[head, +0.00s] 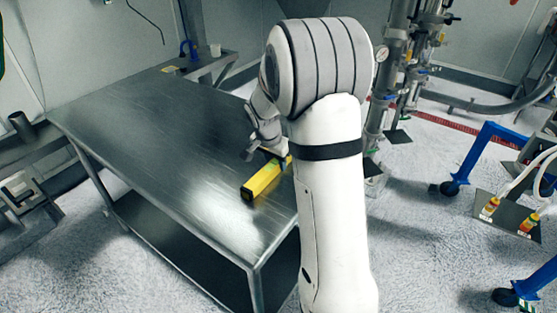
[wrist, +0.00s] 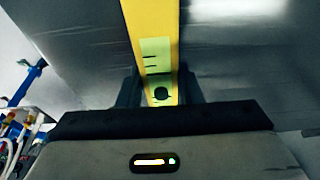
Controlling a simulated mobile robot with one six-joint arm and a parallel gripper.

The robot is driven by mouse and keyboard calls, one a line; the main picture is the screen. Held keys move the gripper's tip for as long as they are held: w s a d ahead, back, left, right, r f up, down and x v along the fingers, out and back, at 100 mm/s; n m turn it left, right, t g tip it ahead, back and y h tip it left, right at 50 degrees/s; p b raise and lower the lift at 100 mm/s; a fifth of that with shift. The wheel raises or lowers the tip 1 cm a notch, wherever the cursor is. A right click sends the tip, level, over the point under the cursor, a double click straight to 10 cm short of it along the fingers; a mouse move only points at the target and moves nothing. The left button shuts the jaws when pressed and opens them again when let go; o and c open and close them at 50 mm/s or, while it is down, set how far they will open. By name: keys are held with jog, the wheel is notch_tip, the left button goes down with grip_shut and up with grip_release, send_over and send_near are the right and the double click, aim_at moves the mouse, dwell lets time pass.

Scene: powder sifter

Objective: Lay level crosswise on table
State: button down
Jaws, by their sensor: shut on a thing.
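A yellow level (head: 262,180) with a dark end is at the right part of the steel table (head: 150,120), partly hidden behind my arm in the head view. My gripper (head: 272,157) is shut on the level, with only part of the gripper showing there. In the wrist view the yellow level (wrist: 150,35) runs up from between the two dark fingers of my gripper (wrist: 161,92), with a pale green vial window near them. I cannot tell whether the level touches the tabletop.
The rest of the tabletop is bare. A smaller bench (head: 208,62) with a blue clamp-like item (head: 187,48) stands behind the table. Steel pipework (head: 395,75) and a blue wheeled frame (head: 475,155) stand on the right.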

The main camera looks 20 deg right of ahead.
jog(key=shift+f, duration=0.2)
jog(key=c, duration=1)
grip_release()
jog(key=shift+r, duration=0.2)
jog(key=v, duration=1.2)
jog(key=s+a+n+y, duration=0.1)
jog(key=s+a+n, duration=0.1)
jog(key=s, duration=0.6)
jog(key=s+a+n, duration=0.3)
jog(key=s+n, duration=0.2)
jog(key=s, duration=0.3)
jog(key=s+a+f+n+t+y, duration=0.1)
jog(key=s+n, duration=0.3)
jog(key=s, duration=0.4)
jog(key=shift+s+a+y, duration=0.3)
jog(key=shift+s+a, duration=0.1)
jog(key=shift+a, duration=0.4)
